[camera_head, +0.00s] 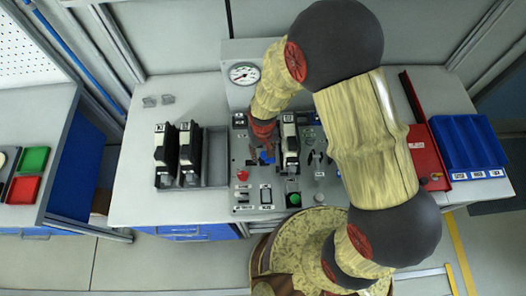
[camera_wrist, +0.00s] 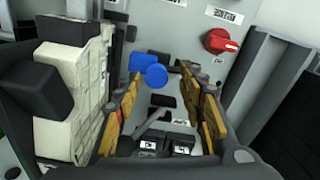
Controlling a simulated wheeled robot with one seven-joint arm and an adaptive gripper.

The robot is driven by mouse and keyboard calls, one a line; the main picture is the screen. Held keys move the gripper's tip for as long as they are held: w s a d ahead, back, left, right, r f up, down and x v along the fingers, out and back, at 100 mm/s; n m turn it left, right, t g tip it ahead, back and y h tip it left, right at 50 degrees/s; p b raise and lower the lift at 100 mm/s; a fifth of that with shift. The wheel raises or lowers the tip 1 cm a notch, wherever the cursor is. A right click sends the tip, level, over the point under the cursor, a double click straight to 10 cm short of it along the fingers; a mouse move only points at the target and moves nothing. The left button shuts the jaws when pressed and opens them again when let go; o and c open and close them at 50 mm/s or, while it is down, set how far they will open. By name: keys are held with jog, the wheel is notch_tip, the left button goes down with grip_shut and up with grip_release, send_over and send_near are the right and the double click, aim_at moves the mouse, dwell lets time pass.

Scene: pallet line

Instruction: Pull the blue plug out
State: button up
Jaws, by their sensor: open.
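The blue plug (camera_wrist: 154,74) shows in the wrist view as blue round and blocky parts against the grey panel. It lies between the two yellow fingers of my gripper (camera_wrist: 158,84), with visible gaps on both sides. The gripper is open and holds nothing. In the head view the blue plug (camera_head: 268,158) is a small blue patch on the control panel (camera_head: 243,178), just below my gripper (camera_head: 263,147). My gripper partly hides the panel there. How deep the plug sits cannot be told.
A white module (camera_wrist: 72,95) stands close to the left finger in the wrist view. A red knob (camera_wrist: 221,41) is at the upper right. In the head view a gauge (camera_head: 244,74) stands behind the panel, black-and-white modules (camera_head: 165,150) at left and a blue bin (camera_head: 466,145) at right.

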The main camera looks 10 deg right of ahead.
notch_tip(320, 180, up, 12)
dwell(0.6)
dwell(0.8)
jog(key=s+d+r+m+t+b, duration=0.2)
jog(key=s+d+r+t+b, duration=0.3)
jog(key=s+d+r+b, duration=0.7)
jog(key=shift+s+d+r+m+t, duration=0.3)
jog(key=shift+d+r, duration=1.1)
jog(key=shift+c, duration=0.5)
